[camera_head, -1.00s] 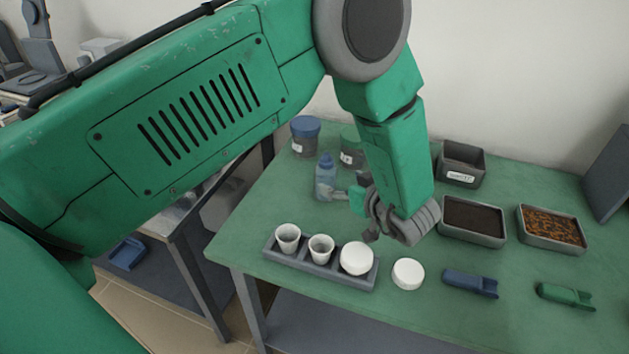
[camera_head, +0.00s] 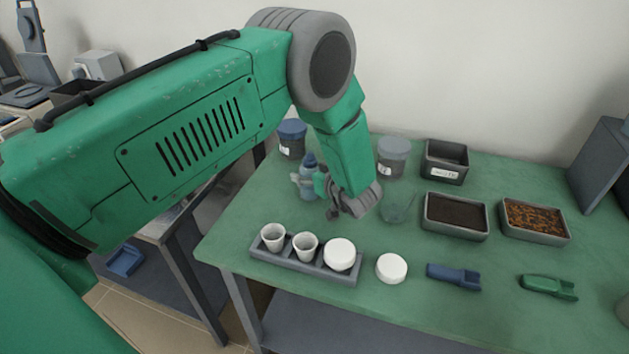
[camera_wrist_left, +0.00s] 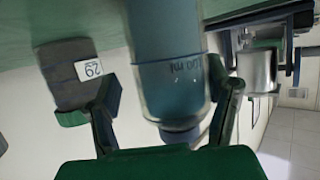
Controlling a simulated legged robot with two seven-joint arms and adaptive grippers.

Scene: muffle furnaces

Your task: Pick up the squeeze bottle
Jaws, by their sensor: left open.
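The squeeze bottle (camera_head: 307,188) stands upright near the back left of the green table, with a blue cap and bluish contents. In the left wrist view the bottle (camera_wrist_left: 170,70) appears upside down, large and close, with a "100 ml" mark. My left gripper (camera_head: 312,182) is at the bottle, and part of it hides the bottle's right side. In the left wrist view its open fingers (camera_wrist_left: 165,108) stand on either side of the bottle. I cannot tell whether either finger touches it. My right gripper is not in view.
A blue-lidded jar (camera_head: 291,140) stands behind the bottle. A grey-lidded jar (camera_head: 393,157) and a clear beaker (camera_head: 398,208) are to the right. A rack (camera_head: 303,266) with white cups lies in front. Trays (camera_head: 456,232) and scoops (camera_head: 453,277) occupy the right side.

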